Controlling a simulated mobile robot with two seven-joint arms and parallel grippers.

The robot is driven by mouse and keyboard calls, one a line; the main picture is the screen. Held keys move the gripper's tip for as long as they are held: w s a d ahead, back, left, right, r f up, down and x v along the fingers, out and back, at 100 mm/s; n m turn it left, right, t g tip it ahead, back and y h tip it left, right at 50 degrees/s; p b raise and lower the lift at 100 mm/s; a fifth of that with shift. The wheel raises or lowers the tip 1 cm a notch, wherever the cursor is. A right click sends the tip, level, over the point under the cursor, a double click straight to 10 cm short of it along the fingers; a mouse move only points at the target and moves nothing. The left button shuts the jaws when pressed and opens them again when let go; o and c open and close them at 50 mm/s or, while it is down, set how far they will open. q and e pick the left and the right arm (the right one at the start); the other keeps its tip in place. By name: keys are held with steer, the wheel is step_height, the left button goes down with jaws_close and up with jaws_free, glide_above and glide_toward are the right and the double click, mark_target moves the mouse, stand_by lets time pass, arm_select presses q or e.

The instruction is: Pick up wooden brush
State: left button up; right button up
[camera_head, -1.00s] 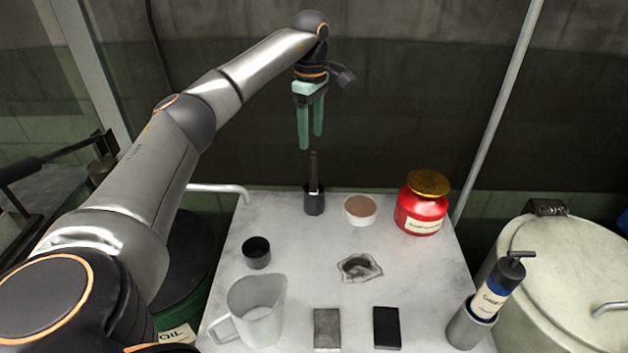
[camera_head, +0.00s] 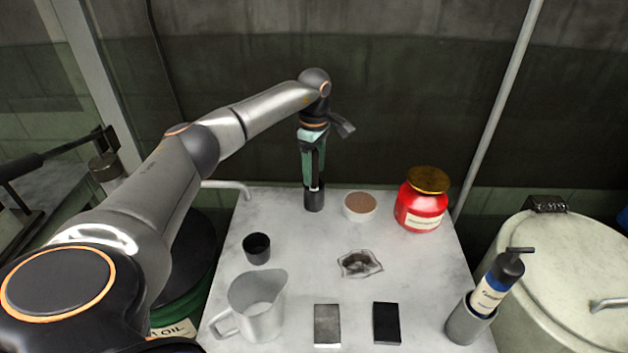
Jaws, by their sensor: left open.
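The wooden brush (camera_head: 315,170) stands upright at the back of the table, its dark brown handle rising out of a small dark cup (camera_head: 314,200). My left gripper (camera_head: 313,182) points down over the brush with its green fingers open. The fingers reach down along the handle, just above the cup's rim, and partly hide it. I cannot tell whether either finger touches the handle. My right gripper is not in view.
A white round tub (camera_head: 360,208) stands just right of the cup, with a red jar (camera_head: 421,205) beyond it.

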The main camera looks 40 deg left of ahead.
arm_select(q)
jaws_close()
stand_by(0.4)
